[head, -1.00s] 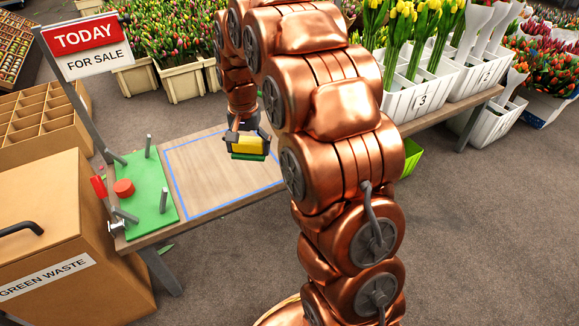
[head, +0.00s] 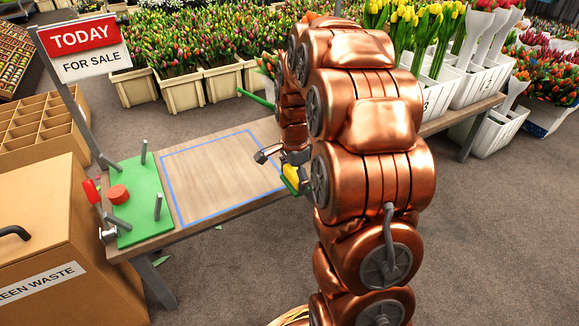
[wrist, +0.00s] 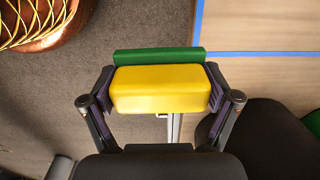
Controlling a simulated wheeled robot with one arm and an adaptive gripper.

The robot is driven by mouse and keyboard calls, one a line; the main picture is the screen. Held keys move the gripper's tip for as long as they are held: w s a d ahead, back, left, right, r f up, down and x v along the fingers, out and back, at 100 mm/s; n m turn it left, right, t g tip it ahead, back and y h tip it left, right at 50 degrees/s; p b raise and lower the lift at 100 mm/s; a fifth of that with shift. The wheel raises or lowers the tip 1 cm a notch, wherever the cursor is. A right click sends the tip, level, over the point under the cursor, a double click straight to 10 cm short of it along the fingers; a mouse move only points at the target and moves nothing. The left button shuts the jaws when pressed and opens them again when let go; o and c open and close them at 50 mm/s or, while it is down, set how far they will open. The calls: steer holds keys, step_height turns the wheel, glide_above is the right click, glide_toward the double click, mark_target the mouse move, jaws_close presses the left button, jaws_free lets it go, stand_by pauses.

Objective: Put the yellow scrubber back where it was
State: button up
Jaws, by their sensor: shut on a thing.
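The yellow scrubber (wrist: 160,89), a yellow block with a green layer along its far side, fills the middle of the wrist view. My gripper (wrist: 160,92) is shut on it, with one finger pressed against each end. In the head view the scrubber (head: 291,173) shows at the front edge of the table, right of the blue-outlined square, tilted and partly hidden by my arm. My gripper (head: 290,168) is held there. In the wrist view floor lies below the scrubber, with the table edge to its right.
The wooden table (head: 225,175) has a bare blue-outlined area. A green board (head: 137,203) with upright pegs and a red-orange disc stands at its left end. White tulip crates (head: 440,98) stand at the right. A green waste box (head: 60,235) is at the left.

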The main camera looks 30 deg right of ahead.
steer(key=w+d+b, duration=0.1)
steer(key=w, duration=0.2)
steer(key=w+d+b, duration=0.1)
steer(key=w+d, duration=0.1)
steer(key=w, duration=0.1)
steer(key=w+d+f+b, duration=0.1)
steer(key=w+d, duration=0.1)
steer(key=w, duration=0.1)
steer(key=shift+w, duration=0.4)
steer(key=shift+d+f+b, duration=0.1)
steer(key=shift+f+b, duration=0.9)
steer(key=shift+f, duration=0.75)
steer(key=shift+f, duration=0.1)
steer(key=o, duration=1)
steer(key=shift+c, duration=0.2)
